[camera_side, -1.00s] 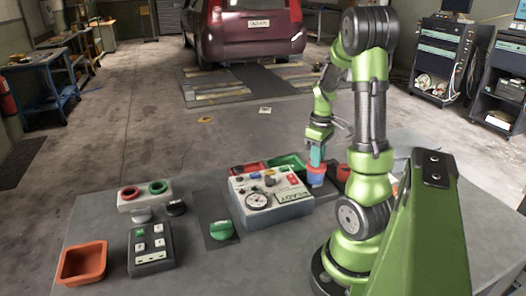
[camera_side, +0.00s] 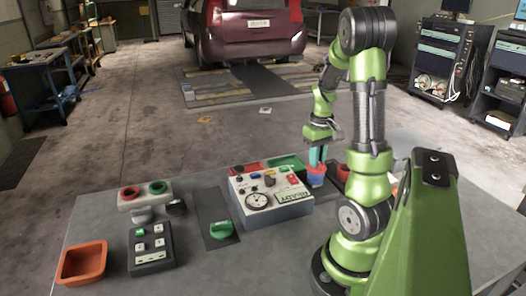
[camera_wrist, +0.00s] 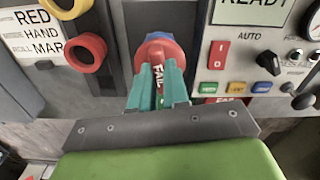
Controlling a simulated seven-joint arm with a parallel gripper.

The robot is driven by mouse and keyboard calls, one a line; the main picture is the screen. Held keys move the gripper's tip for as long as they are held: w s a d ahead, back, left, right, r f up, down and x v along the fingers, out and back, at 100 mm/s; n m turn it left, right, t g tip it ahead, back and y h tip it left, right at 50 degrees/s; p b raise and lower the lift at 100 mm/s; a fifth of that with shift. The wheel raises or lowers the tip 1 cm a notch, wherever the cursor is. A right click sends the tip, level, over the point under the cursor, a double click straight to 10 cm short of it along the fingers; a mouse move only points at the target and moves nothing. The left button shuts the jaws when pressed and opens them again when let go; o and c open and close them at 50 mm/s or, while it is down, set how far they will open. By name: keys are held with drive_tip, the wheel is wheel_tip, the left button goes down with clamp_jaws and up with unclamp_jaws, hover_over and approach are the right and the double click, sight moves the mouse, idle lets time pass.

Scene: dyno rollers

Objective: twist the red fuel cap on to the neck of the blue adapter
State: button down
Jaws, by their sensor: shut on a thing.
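The red fuel cap (camera_wrist: 160,48) is between the tips of my teal gripper fingers (camera_wrist: 160,84) in the wrist view. A piece lettered FAIL shows in the gap between the fingers. In the side view my gripper (camera_side: 317,154) points down behind the right end of the tester box, with the red cap (camera_side: 317,169) at its tips. The blue adapter (camera_side: 315,181) is directly below the cap. The cap appears to sit on the adapter; the neck is hidden, so I cannot tell how far it is threaded.
The tester box (camera_side: 278,213) with a READY display stands close left of the adapter. Red and green trays (camera_side: 287,160) lie behind it. A green knob (camera_side: 221,229), a button box (camera_side: 151,246) and an orange bin (camera_side: 83,262) are farther left. A red item (camera_side: 343,172) is close right.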

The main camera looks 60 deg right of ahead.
drive_tip(key=m, duration=0.4)
drive_tip(key=shift+f+m, duration=0.15)
drive_tip(key=shift+m, duration=0.25)
drive_tip(key=m, duration=0.3)
drive_tip(key=c, duration=1)
unclamp_jaws()
drive_tip(key=shift+c, duration=0.2)
